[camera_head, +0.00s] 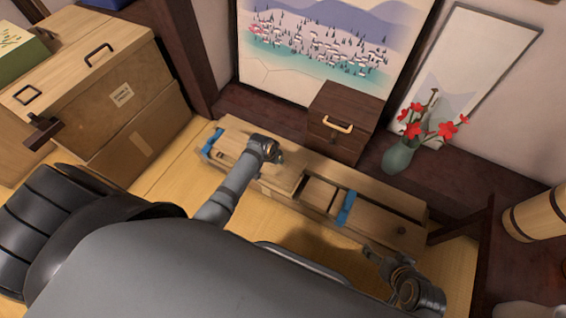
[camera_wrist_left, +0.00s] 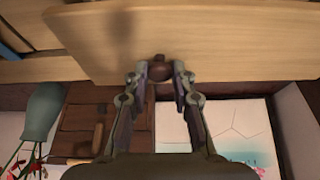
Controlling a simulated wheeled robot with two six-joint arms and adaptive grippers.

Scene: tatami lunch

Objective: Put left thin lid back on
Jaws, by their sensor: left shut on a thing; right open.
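A long wooden box (camera_head: 268,188) lies on the floor in the head view. The thin lid, a pale plank with a small brown knob (camera_wrist_left: 159,68), fills the upper part of the left wrist view (camera_wrist_left: 215,45). My left gripper (camera_wrist_left: 159,78) is shut on the knob, fingers on either side of it. In the head view my left gripper (camera_head: 277,157) is over the left half of the box. Whether the lid touches the box is hard to tell. My right gripper (camera_head: 372,254) is open and empty, in front of the box's right end.
Blue strips cross the box at the left (camera_head: 212,142) and right (camera_head: 346,208). A small brown drawer chest (camera_head: 338,120) and a green vase (camera_head: 397,159) with red flowers stand behind it. Cardboard boxes (camera_head: 135,135) stand at left. A dark wooden stand (camera_head: 482,245) is at right.

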